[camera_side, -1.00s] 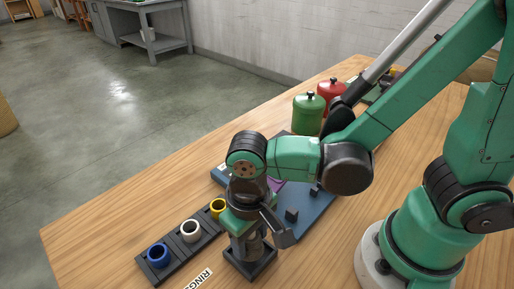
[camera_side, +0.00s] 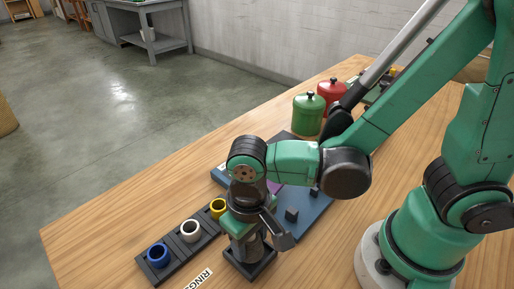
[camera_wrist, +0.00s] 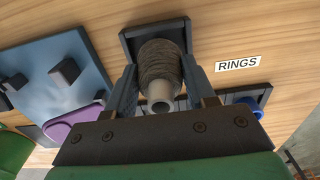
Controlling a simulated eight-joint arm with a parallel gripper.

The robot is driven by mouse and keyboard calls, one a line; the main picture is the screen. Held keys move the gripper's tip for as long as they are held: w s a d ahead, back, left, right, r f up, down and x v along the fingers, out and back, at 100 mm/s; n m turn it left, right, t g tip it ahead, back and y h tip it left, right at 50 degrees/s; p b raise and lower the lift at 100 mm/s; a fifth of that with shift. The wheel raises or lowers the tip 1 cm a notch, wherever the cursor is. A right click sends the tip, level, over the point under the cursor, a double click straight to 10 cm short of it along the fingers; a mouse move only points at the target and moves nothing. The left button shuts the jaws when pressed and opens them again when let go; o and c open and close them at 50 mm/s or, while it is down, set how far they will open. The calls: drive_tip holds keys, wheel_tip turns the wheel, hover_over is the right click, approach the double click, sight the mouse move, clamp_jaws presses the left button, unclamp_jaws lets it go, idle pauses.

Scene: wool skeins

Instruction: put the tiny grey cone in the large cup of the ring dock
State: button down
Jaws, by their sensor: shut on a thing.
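My gripper (camera_side: 245,232) points down and is shut on the grey cone (camera_wrist: 160,62), a yarn-wound cone with a pale hollow tube end (camera_wrist: 160,97) facing the wrist camera. In the wrist view one finger lies on each side of the cone. The cone is over or inside a dark square-walled cup (camera_side: 263,272), whose rim also shows around it in the wrist view (camera_wrist: 127,44). In the side view the cone's lower part sits within the cup's walls; whether it touches the floor is hidden.
The rack holds a blue ring (camera_side: 158,255), a white ring (camera_side: 190,231) and a yellow ring (camera_side: 218,207). A blue board with dark blocks (camera_side: 315,210) lies behind the gripper. Green (camera_side: 309,115) and red (camera_side: 331,93) canisters stand farther back. The left front table is clear.

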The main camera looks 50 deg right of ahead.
drive_tip(key=shift+f, duration=0.2)
idle(0.3)
unclamp_jaws()
drive_tip(key=shift+r, duration=3.75)
